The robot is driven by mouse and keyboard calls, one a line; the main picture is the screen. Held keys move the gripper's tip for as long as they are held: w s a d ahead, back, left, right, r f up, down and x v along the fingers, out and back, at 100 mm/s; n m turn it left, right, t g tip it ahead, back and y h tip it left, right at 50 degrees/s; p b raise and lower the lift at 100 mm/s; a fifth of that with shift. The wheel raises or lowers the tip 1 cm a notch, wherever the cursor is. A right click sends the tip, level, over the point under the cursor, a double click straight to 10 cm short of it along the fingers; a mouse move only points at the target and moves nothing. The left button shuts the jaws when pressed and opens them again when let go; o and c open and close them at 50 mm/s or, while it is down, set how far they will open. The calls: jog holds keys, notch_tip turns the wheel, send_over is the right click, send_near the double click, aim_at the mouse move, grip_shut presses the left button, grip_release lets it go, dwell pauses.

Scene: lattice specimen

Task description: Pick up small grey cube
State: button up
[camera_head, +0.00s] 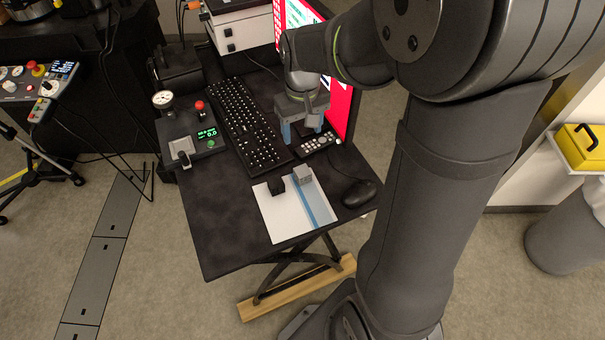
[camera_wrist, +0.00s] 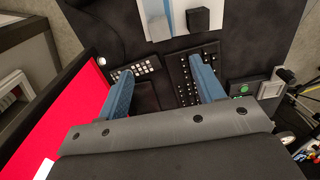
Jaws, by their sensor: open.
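The small grey cube (camera_head: 302,175) sits on a white sheet with a blue stripe (camera_head: 283,219) near the table's front edge. In the wrist view the grey cube (camera_wrist: 159,28) is at the top, beside a black cube (camera_wrist: 198,19). The black cube (camera_head: 276,185) stands just left of the grey one in the head view.
A black keyboard (camera_head: 247,125), a small remote-like keypad (camera_head: 320,142) and a mouse (camera_head: 358,193) lie around the sheet. A control box with a gauge (camera_head: 191,137) stands at left. A red-edged screen (camera_head: 338,103) rises close to my gripper's right.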

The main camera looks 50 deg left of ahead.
aim_at(303, 171)
notch_tip(303, 171, down, 17)
jog(key=shift+f, duration=0.1)
dwell(0.6)
jog(key=shift+c, duration=0.2)
jog(key=c, duration=1)
